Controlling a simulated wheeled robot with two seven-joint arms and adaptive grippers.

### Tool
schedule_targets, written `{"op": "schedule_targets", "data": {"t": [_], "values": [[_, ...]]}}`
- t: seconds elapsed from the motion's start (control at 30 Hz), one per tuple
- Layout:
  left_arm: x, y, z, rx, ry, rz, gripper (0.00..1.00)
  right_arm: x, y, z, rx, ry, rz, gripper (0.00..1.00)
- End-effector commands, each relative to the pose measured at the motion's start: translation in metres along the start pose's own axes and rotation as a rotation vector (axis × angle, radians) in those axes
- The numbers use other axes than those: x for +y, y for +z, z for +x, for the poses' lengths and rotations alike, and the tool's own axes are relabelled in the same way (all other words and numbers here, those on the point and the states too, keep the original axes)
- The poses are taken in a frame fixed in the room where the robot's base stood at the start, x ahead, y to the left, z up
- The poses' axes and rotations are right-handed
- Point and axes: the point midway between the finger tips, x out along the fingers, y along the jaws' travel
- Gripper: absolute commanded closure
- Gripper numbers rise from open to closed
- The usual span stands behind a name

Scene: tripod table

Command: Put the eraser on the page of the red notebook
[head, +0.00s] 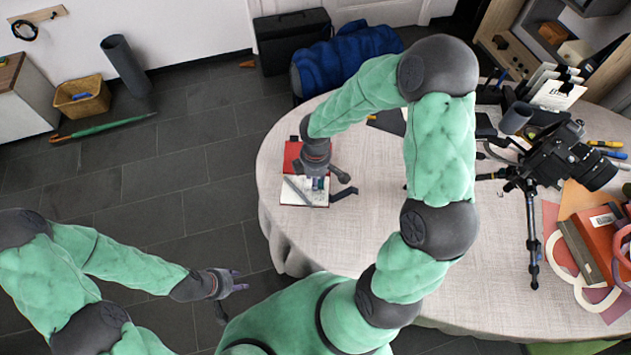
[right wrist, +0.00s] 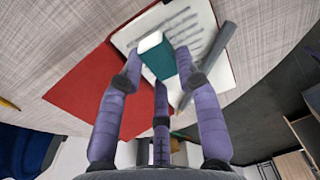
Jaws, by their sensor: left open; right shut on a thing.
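The red notebook lies open on the table, with its red cover (head: 291,155) toward the back and its white written page (head: 292,197) toward the front. In the right wrist view its cover (right wrist: 82,98) is at left and its page (right wrist: 202,18) is at top. My right gripper (right wrist: 158,72) is shut on the eraser (right wrist: 160,58), a teal-sleeved block with a white end. The eraser is over the page; I cannot tell if it touches it. In the head view, the eraser (head: 318,184) is partly hidden by fingers. My left gripper (head: 236,284) is open and empty, off the table's left side.
A grey pen-like stick (right wrist: 217,48) lies across the page beside the eraser. A camera on a small tripod (head: 535,225) stands at the table's right, near folders and a red binder (head: 590,235). The tabletop's front middle (head: 350,245) is clear.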

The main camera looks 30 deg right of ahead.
Motion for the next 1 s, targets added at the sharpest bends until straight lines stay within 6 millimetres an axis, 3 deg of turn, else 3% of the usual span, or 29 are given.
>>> {"op": "schedule_targets", "data": {"t": [0.07, 0.47, 0.5, 0.57, 1.0], "values": [[-0.0028, 0.0, 0.0079, -0.001, 0.0, 0.0, 0.58, 0.0001, 0.0, 0.0115, 0.0, 0.0, 0.002, 0.94], [-0.0032, -0.0003, 0.009, 0.0, 0.0, 0.0, 0.58, 0.0002, -0.0003, 0.014, 0.001, 0.001, 0.001, 0.94], [-0.0032, -0.0003, 0.0088, 0.0, 0.0, 0.0, 0.58, 0.0002, -0.0002, 0.0139, 0.001, 0.001, 0.001, 0.6], [-0.003, -0.0002, 0.0084, 0.0, 0.0, 0.0, 0.58, 0.0002, -0.0003, 0.0134, 0.001, 0.001, 0.001, 0.43], [-0.0016, -0.0001, 0.0045, 0.0, 0.0, 0.0, 0.58, 0.0002, -0.0003, 0.0083, 0.001, 0.001, 0.001, 0.42]]}}
